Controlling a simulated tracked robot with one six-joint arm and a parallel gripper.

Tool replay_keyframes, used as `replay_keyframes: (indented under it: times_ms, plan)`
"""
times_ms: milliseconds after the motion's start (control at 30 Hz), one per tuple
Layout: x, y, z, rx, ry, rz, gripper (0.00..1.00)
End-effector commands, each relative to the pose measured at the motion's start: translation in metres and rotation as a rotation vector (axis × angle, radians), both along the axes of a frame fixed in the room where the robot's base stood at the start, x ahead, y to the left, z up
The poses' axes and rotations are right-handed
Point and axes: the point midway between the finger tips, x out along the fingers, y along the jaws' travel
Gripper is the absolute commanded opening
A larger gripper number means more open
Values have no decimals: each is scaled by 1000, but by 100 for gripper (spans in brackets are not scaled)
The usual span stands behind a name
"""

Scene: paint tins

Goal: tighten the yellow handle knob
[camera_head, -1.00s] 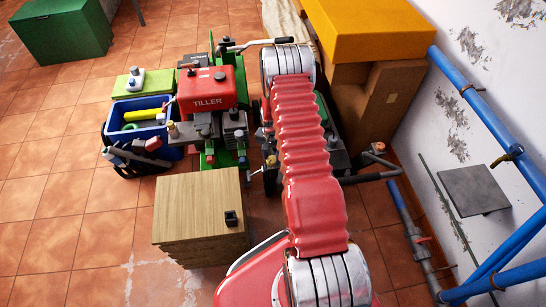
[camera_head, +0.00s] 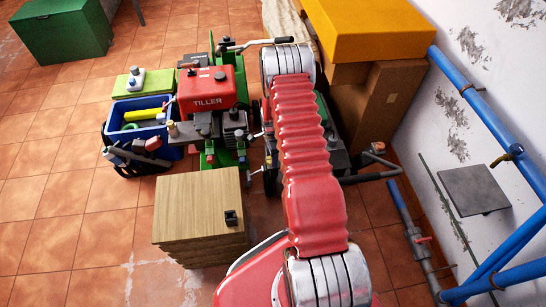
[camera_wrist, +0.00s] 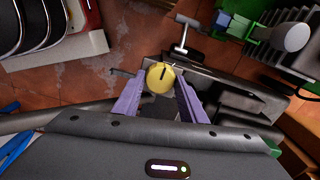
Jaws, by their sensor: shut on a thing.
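The yellow handle knob (camera_wrist: 160,72) shows in the wrist view as a round disc with a dark slot-like mark on its face. My gripper (camera_wrist: 161,84) has purple fingers, one on each side of the knob, and is shut on it. The fingers partly cover the knob's sides. In the head view my red arm hides the knob and most of my gripper. The red tiller (camera_head: 207,92) on a green frame stands just left of my arm.
A wooden crate (camera_head: 200,215) stands in front of the tiller. A blue bin (camera_head: 150,134) with tools and a black bag (camera_head: 135,158) are at left. Cardboard boxes (camera_head: 387,100) and blue wall pipes (camera_head: 480,105) are at right.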

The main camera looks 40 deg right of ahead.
Motion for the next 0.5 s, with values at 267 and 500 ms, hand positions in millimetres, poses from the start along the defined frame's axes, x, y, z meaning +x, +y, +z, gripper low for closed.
replay_keyframes:
  times_ms: [267, 500]
  plan:
    - [-7, 6, -5, 8, 18, -261, 16]
    - [-7, 6, -5, 7, 18, -473, 15]
